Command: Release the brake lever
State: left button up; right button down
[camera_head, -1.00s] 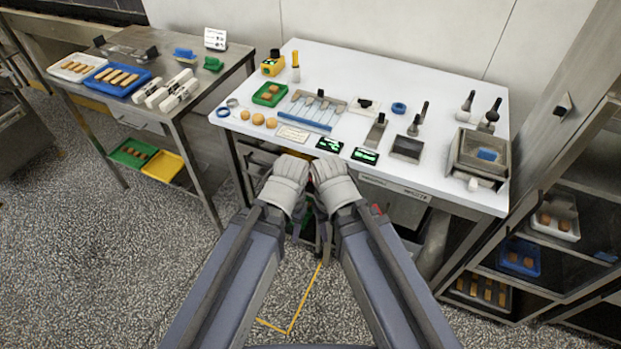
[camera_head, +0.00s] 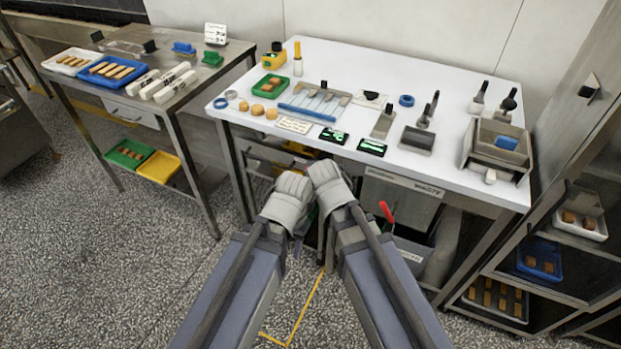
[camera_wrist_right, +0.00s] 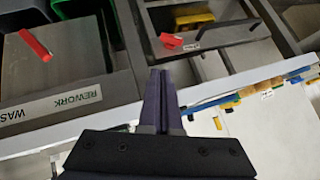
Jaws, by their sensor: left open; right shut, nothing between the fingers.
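A red handle (camera_head: 386,211) sticks up below the white table's front edge in the head view, right of my forearms. The right wrist view shows two red handles: one at the grey bin labelled REWORK (camera_wrist_right: 35,45) and one by an open grey compartment (camera_wrist_right: 171,41). I cannot tell which, if any, is the brake lever. My right gripper (camera_wrist_right: 161,78) is shut and empty, its tips close below the second red handle, apart from it as far as I can tell. My left gripper (camera_head: 304,222) hangs low before the table, mostly hidden by the wrists; it is open.
The white table (camera_head: 400,75) carries small tools, trays and green displays. A steel side table (camera_head: 216,85) stands left and a rack with trays (camera_head: 550,262) right. Bins and a drawer lie under the white table's edge. Speckled floor (camera_head: 110,270) is free at left.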

jog(key=shift+w+a+r+m+t+y+b, duration=0.2)
jog(key=shift+w+a+m+t, duration=0.15)
jog(key=shift+w, duration=0.25)
jog(key=shift+w+a+r+m+t+y+b, duration=0.15)
jog(key=shift+w+a+m+t, duration=0.15)
jog(key=shift+w, duration=0.25)
jog(key=shift+d+f, duration=0.1)
jog(key=s+a+f+b+x, duration=0.1)
jog(key=b+x, duration=0.8)
jog(key=x, duration=0.4)
jog(key=shift+s+a+f+b, duration=0.25)
jog(key=shift+a+b, duration=0.05)
jog(key=shift+b, duration=0.05)
jog(key=shift+d, duration=0.1)
